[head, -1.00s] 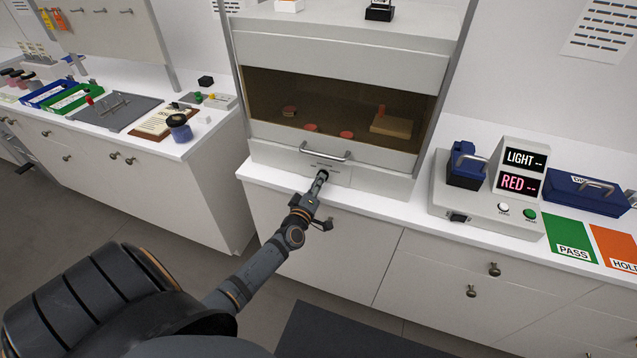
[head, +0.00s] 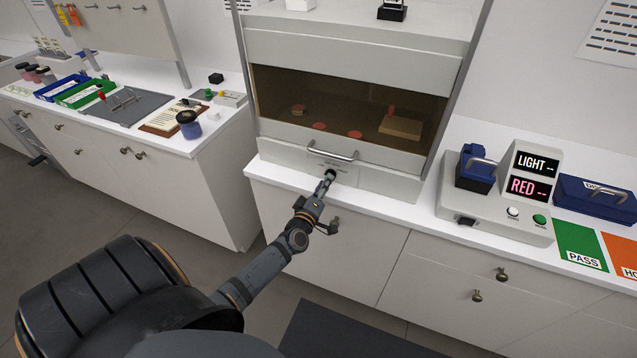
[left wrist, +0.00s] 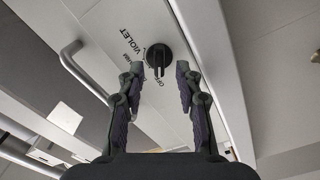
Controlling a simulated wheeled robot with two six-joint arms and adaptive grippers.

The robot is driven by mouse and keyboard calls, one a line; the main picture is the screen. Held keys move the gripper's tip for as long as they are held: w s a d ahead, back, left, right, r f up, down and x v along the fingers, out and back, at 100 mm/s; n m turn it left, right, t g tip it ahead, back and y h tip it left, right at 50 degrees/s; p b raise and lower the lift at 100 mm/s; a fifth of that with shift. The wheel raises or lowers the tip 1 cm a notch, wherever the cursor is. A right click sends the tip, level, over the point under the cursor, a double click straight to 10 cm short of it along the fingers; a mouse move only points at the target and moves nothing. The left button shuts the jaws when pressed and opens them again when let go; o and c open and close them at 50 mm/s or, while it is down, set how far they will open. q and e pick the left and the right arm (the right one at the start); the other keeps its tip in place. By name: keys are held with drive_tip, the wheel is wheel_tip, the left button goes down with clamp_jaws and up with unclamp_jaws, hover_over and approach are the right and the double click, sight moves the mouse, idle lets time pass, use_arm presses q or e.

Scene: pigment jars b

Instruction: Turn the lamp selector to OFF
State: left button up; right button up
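The lamp selector is a black round knob (left wrist: 158,57) with a raised grip bar, on the pale front panel of the cabinet. In the left wrist view, the label VIOLET is at its upper left, a partly hidden label is at its left, and OFF is just below the bar. The bar's lower end points toward OFF. My left gripper (left wrist: 160,72) is open, with one finger on each side of the bar and visible gaps. In the head view, my left gripper (head: 327,184) is at the panel under the handle and largely covers the labels. My right gripper is not in view.
A metal handle (head: 333,153) is just above the knob on the cabinet's sash. A tinted window (head: 345,90) shows small discs and a block inside. A device with LIGHT and RED displays (head: 532,173) stands to the right. The white counter edge (head: 285,180) runs below the panel.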

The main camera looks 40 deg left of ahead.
use_arm(q)
drive_tip(key=v, duration=1)
drive_tip(key=shift+s, duration=0.35)
drive_tip(key=s+d+f+m+g+h, duration=0.1)
drive_tip(key=s+f+m+g, duration=0.25)
drive_tip(key=f, duration=0.65)
drive_tip(key=s+d+f+m+g+h, duration=0.1)
drive_tip(key=s+f+m+g, duration=0.3)
drive_tip(key=f, duration=0.6)
drive_tip(key=s+f+m+h, duration=0.15)
drive_tip(key=s+f, duration=0.35)
drive_tip(key=f, duration=0.5)
drive_tip(key=s+d+f+m+g, duration=0.2)
drive_tip(key=s+f, duration=0.5)
drive_tip(key=s, duration=0.5)
drive_tip(key=s+d+f+m+g, duration=0.2)
drive_tip(key=s+f+m+g, duration=0.2)
drive_tip(key=s, duration=0.8)
wheel_tip(320, 180, down, 4)
drive_tip(key=g, duration=0.2)
drive_tip(key=shift+s+r+g, duration=0.25)
drive_tip(key=shift+s+g, duration=0.05)
drive_tip(key=shift+g, duration=0.05)
